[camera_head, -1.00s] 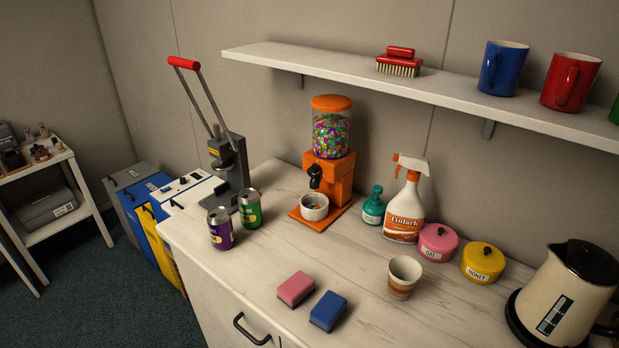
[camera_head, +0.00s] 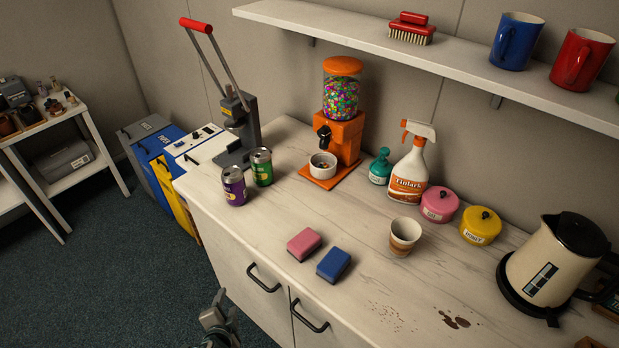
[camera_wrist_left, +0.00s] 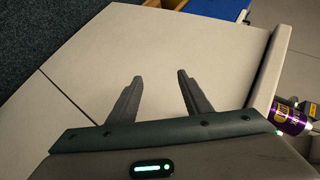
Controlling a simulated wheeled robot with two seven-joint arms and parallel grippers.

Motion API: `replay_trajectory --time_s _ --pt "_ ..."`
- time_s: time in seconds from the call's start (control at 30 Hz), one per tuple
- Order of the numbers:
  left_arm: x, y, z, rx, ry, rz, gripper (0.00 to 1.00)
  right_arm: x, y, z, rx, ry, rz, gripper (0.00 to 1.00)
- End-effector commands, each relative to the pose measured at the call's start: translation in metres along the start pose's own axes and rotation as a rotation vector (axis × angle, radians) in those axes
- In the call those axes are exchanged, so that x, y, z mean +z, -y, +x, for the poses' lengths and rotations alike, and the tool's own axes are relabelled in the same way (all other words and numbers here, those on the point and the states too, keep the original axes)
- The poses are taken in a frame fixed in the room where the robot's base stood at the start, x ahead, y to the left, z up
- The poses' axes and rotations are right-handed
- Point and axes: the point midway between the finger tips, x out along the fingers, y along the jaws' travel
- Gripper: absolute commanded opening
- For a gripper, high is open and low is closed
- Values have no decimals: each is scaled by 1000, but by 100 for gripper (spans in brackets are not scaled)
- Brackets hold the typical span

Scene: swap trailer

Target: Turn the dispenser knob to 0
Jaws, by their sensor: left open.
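The orange candy dispenser (camera_head: 344,132) stands upright on the counter near the wall, with a clear globe of coloured candies (camera_head: 340,96). Its black knob (camera_head: 324,133) is on the front; I cannot read its setting. A white bowl (camera_head: 322,166) with some candies sits on the base below the knob. My left gripper (camera_head: 217,308) is low at the bottom edge of the head view, in front of the cabinet and well away from the dispenser. In the left wrist view the gripper (camera_wrist_left: 160,88) is open and empty, facing a pale panel. My right gripper is not in view.
A purple can (camera_head: 234,187) and a green can (camera_head: 261,167) stand left of the dispenser, by a lever press (camera_head: 236,125). A teal bottle (camera_head: 381,167) and spray bottle (camera_head: 409,172) stand right. Sponges (camera_head: 304,244) lie in front. A shelf (camera_head: 350,37) runs above.

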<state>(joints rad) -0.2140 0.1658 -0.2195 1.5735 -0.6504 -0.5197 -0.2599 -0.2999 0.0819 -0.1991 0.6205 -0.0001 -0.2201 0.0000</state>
Motion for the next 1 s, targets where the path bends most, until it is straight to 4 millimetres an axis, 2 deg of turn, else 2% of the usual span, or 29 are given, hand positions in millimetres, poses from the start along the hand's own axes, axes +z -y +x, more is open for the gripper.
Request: replay_trajectory --time_s 0.03,0.1,0.2,0.3,0.47,0.5,0.77,0.87,1.0 --pt "-22 44 -6 -78 -34 64 45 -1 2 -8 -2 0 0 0" --pt "-45 88 -13 -170 -65 146 45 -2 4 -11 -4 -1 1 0" --pt "-70 137 -26 -279 -93 238 45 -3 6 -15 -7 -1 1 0" --pt "-91 177 -40 -370 -111 311 45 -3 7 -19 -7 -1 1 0" --pt "-120 234 -67 -508 -125 413 45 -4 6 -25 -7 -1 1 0" --pt "-126 244 -70 -538 -130 446 45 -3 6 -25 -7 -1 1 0" --pt "-188 280 -70 -727 -211 809 45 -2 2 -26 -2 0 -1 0" --pt "-218 292 -72 -815 -242 1002 45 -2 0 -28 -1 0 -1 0" --pt "-264 300 -71 -946 -283 1356 45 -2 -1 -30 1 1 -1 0"
